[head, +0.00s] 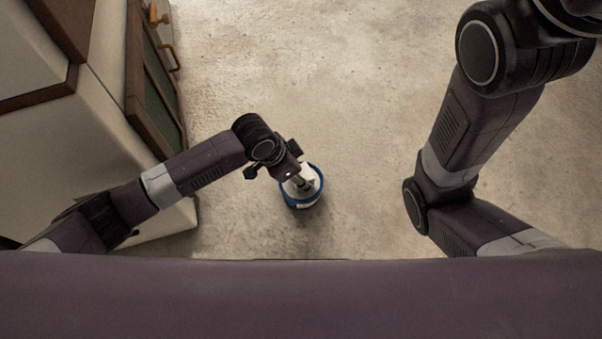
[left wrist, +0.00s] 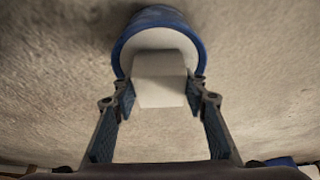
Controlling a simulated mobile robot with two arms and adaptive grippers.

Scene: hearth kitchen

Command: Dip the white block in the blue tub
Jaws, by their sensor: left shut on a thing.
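The blue tub (head: 321,188) stands on the floor in front of me, with a pale inside. It also shows at the top of the left wrist view (left wrist: 155,17). My left gripper (head: 303,182) is over the tub's opening, pointing down. In the left wrist view my left gripper (left wrist: 160,98) is shut on the white block (left wrist: 160,92), one finger on each side. The block's far end overlaps the tub's opening; I cannot tell how deep it reaches. My right arm shows at the right of the head view, but its gripper is outside the picture.
A pale cabinet with brown trim (head: 115,105) stands at the left, its glass-panelled door (head: 158,90) swung open. A small blue thing (left wrist: 283,162) shows at the lower right of the left wrist view. The concrete floor (head: 330,80) around the tub is clear.

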